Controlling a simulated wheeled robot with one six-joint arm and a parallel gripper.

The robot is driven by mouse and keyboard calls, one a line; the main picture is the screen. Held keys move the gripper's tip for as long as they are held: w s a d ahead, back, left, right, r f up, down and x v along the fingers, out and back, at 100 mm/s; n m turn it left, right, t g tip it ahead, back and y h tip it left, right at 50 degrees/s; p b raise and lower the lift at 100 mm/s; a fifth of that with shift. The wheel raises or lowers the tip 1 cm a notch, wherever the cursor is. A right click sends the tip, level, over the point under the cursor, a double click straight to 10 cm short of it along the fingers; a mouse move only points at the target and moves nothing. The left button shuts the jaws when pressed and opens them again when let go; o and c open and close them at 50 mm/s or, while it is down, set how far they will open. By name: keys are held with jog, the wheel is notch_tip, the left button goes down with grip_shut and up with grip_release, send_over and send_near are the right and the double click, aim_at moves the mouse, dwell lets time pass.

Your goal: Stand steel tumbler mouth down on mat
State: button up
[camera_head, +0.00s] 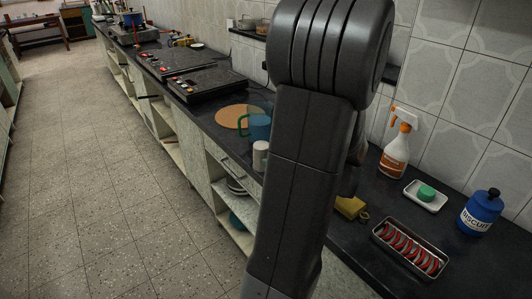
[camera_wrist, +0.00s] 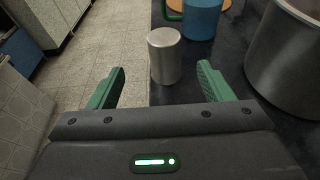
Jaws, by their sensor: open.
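The steel tumbler (camera_wrist: 165,58) stands upright on the dark counter near its front edge, ahead of and between the finger lines in the wrist view. Its top looks like a plain pale disc; I cannot tell for sure whether that is the mouth or the base. It shows in the head view as a small pale cylinder (camera_head: 260,157). My gripper (camera_wrist: 160,88) is open and empty, its green fingers short of the tumbler. In the head view my arm hides it. A round tan mat (camera_head: 233,115) lies farther along the counter, partly behind a blue mug.
The blue mug (camera_head: 259,128) with a green handle stands just beyond the tumbler. A large steel pot (camera_wrist: 285,60) is close on the right in the wrist view. Black hobs (camera_head: 205,84) lie beyond the mat.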

aim_at(264, 152)
jog(key=x, duration=0.6)
jog(key=shift+w+a+f, duration=0.1)
jog(key=shift+w, duration=0.05)
jog(key=shift+d+f+x, duration=0.15)
jog(key=shift+x, duration=1.2)
jog(key=shift+d+f+x, duration=0.15)
jog(key=shift+x, duration=1.2)
jog(key=shift+w, duration=0.1)
jog(key=c, duration=1.1)
jog(key=shift+c, duration=0.2)
jog(key=shift+r, duration=0.15)
